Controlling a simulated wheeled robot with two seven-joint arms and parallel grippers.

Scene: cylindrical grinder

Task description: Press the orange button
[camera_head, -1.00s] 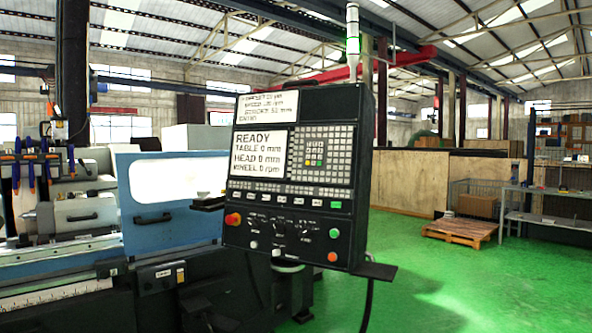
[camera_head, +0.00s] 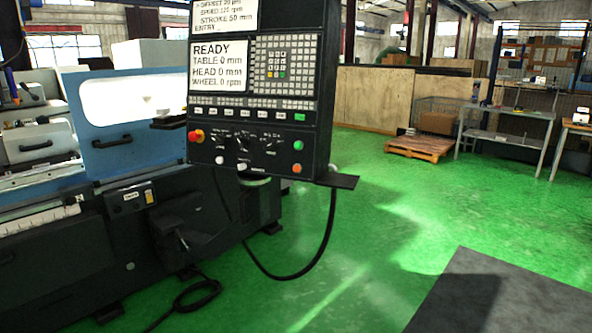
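The orange button (camera_head: 297,168) is a small round button at the lower right of the black control panel (camera_head: 325,120). A green button (camera_head: 298,145) sits just above it. White buttons (camera_head: 242,167) and dark dials line the bottom of the panel. The screen (camera_head: 219,68) reads READY, with table, head and wheel at 0. Neither of my grippers shows in the head view.
The blue and grey grinder (camera_head: 120,130) stands left of and behind the panel. A small black shelf (camera_head: 338,180) juts from the panel's lower right. A black cable (camera_head: 290,277) hangs to the floor. A dark mat (camera_head: 490,300) lies at lower right. Green floor (camera_head: 370,230) is open in front.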

